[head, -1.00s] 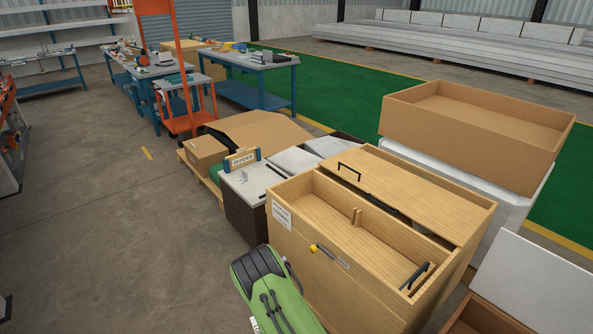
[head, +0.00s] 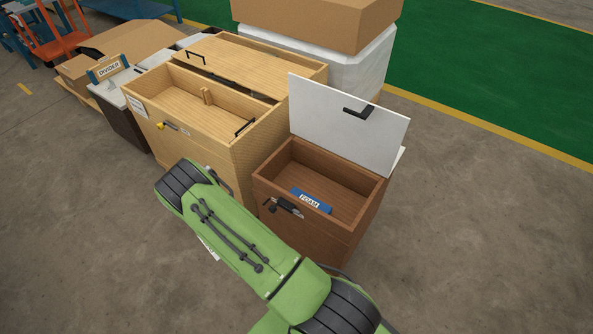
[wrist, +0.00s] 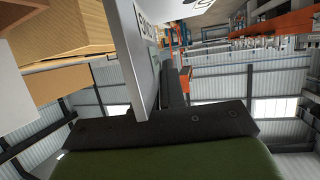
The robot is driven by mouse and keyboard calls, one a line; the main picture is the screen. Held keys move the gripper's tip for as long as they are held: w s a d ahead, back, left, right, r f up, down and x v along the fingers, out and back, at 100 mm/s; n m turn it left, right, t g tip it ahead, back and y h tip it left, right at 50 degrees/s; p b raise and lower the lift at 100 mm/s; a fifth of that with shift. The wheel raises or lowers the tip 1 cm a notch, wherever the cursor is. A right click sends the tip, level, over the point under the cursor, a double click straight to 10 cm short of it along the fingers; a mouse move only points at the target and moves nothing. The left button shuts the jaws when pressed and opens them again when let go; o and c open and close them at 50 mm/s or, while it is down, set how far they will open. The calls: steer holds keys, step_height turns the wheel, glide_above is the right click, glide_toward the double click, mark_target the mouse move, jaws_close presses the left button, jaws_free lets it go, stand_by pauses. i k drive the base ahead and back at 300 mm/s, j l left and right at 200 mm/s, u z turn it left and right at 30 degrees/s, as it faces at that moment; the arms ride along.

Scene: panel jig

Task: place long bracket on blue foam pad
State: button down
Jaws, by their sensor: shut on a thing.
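The blue foam pad (head: 311,202), marked FOAM, lies inside the brown open box (head: 372,208), near its front wall. My gripper (wrist: 163,88) shows in the wrist view, with a dark finger beside a long flat light grey piece. That piece, which I take to be the long bracket (wrist: 128,48), is held in the jaws and reaches up past the top of the view. Its far end is out of sight. In the head view my green arm hides my gripper and the bracket.
The brown box's white lid (head: 345,130) stands raised at the back. The light wooden chest (head: 245,160) is left of the box, with a small divider inside. A large cardboard tray (head: 310,22) sits on a white block behind. The floor to the right is clear.

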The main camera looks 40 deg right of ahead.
mark_target(309, 201)
steer(key=k+l, duration=0.1)
steer(key=l, duration=0.7)
steer(key=k+l, duration=0.15)
steer(key=l, duration=1.15)
